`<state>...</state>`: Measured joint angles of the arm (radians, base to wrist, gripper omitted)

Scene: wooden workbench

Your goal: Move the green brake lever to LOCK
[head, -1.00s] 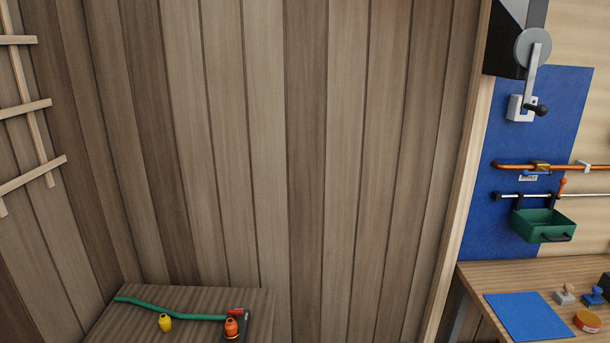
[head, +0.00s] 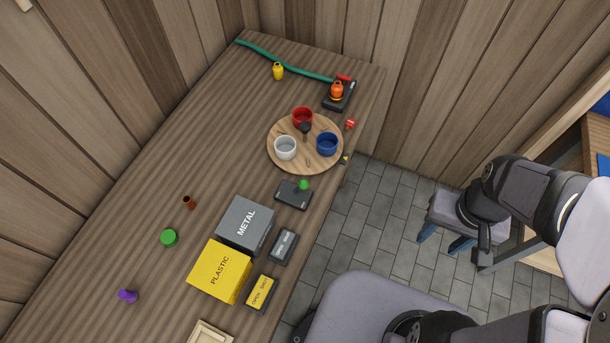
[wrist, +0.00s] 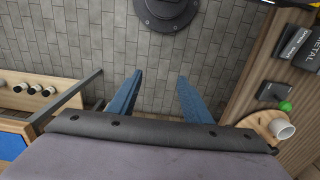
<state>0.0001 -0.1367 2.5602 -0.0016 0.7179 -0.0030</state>
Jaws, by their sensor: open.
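The green brake lever shows as a round green knob (head: 304,185) on a dark base plate (head: 291,195), near the workbench's right edge in the head view. The markings on the plate are too small to read. The knob also shows at the right of the wrist view (wrist: 286,106), beside a dark plate (wrist: 272,91). My gripper (head: 441,243) hangs over the floor to the right of the workbench, well apart from the lever. Its two blue fingers are spread and empty, as the wrist view shows too (wrist: 160,76).
A round wooden tray (head: 275,160) with red, white and blue cups stands just behind the lever. A grey METAL box (head: 236,236) and a yellow PLASTIC box (head: 212,282) stand in front-left. A dark device with an orange jar (head: 337,89) is farther back. Tiled floor (head: 375,215) is clear.

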